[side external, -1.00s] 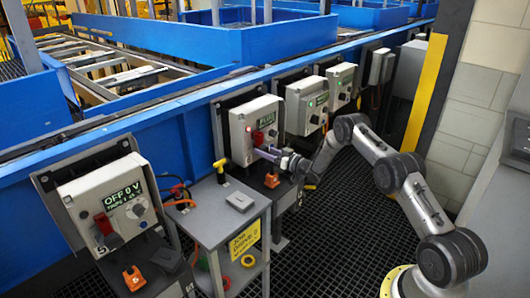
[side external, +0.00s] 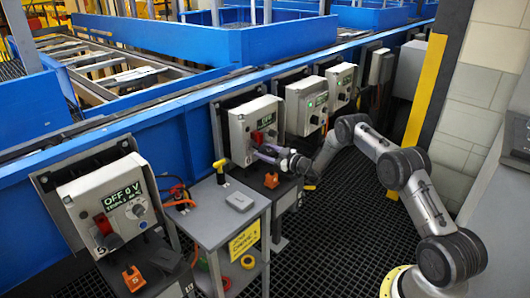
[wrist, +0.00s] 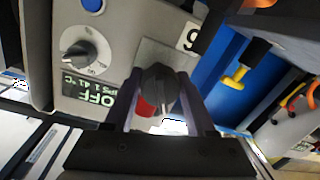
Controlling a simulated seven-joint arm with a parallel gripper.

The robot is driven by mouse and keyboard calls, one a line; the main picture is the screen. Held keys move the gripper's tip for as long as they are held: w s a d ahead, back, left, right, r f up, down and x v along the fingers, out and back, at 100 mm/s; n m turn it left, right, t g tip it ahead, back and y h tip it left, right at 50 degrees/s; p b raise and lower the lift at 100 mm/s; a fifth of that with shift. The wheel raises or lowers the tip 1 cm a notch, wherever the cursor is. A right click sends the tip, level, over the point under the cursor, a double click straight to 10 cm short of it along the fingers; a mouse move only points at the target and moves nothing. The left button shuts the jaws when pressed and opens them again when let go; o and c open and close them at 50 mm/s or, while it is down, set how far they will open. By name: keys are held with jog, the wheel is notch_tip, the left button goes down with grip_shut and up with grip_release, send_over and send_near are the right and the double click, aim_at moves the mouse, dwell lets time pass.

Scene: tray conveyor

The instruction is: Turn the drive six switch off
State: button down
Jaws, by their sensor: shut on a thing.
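The drive six box (side external: 252,130) is a light grey cabinet in the middle of the side view, with a dark display and a red part on its front. In the wrist view its face (wrist: 110,30) shows upside down, with a grey dial and a display (wrist: 90,95) reading OFF. The drive six switch (wrist: 160,80) has a dark handle on a grey plate with a red part beside it. My gripper (wrist: 161,88) has its two fingers either side of the handle, shut on it. In the side view my gripper (side external: 262,153) is at the box's lower front.
A grey cart (side external: 228,222) with a yellow sign, a yellow-handled tool (side external: 220,168) and a grey block (side external: 240,201) stands between. More drive boxes (side external: 306,105) line the blue conveyor on the right.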

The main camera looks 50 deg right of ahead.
jog(key=shift+a, duration=0.15)
jog(key=shift+c, duration=1.3)
grip_release()
jog(key=s+d, duration=0.1)
jog(key=s, duration=1.3)
jog(key=shift+r, duration=0.2)
jog(key=shift+w, duration=0.1)
